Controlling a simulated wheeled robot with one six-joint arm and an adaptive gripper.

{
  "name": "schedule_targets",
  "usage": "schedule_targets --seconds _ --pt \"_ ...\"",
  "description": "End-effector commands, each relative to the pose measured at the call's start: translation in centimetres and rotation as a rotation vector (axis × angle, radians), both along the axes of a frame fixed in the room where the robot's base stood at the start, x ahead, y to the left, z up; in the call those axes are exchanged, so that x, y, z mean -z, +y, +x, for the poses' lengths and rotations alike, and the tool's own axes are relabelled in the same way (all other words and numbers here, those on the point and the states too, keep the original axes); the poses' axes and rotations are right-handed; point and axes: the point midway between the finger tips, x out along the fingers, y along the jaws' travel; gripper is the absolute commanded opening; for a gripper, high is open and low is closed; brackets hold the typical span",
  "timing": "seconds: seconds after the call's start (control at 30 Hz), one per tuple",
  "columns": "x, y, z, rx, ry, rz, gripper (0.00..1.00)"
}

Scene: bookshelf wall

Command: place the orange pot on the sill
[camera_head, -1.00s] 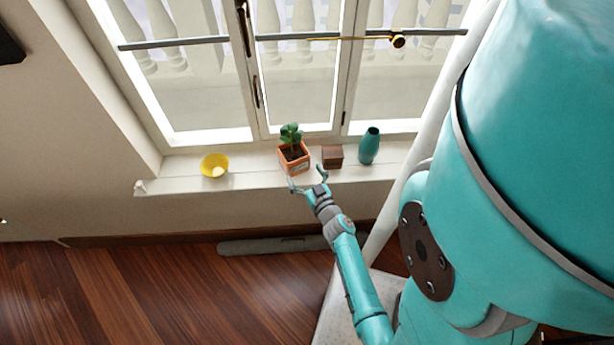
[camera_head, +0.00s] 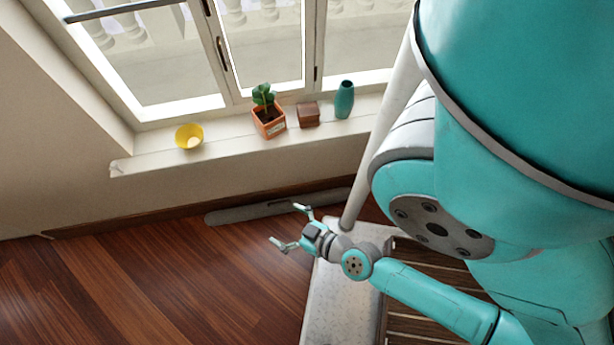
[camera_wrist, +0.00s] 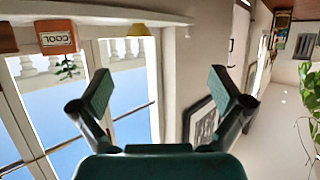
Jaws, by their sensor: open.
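The orange pot (camera_head: 269,125) with a green plant stands upright on the white window sill (camera_head: 229,141), between a yellow bowl and a brown wooden box. In the wrist view, which is upside down, the orange pot (camera_wrist: 57,38) with its plant shows at the upper left, with lettering on its side. My gripper (camera_head: 292,228) is open and empty, out in front of the sill and apart from the pot. Its two fingers (camera_wrist: 162,95) stand wide apart in the wrist view with nothing between them.
A yellow bowl (camera_head: 189,136) is left of the pot. The wooden box (camera_head: 308,114) and a teal vase (camera_head: 344,99) are to its right. The window is behind them. A grey rolled shape (camera_head: 277,205) lies on the floor by the wall. The sill has free room between bowl and pot.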

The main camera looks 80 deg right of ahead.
Motion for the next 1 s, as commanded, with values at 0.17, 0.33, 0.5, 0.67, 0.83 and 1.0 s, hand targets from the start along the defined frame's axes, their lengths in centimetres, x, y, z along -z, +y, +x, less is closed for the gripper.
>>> schedule_targets --seconds 0.17,0.33,0.5,0.67,0.83,1.0 --pt "-4.2 2.6 -2.8 -0.089 -0.011 -0.02 1.0" --pt "-8.8 4.6 -4.8 -0.187 -0.046 -0.032 1.0" --pt "-13.1 6.3 -6.1 -0.29 -0.086 -0.031 1.0" --pt "-15.5 7.3 -6.8 -0.353 -0.109 -0.026 1.0" --pt "-15.5 7.4 -6.6 -0.355 -0.12 -0.026 1.0" --pt "-12.6 6.3 -5.1 -0.279 -0.14 -0.043 1.0"
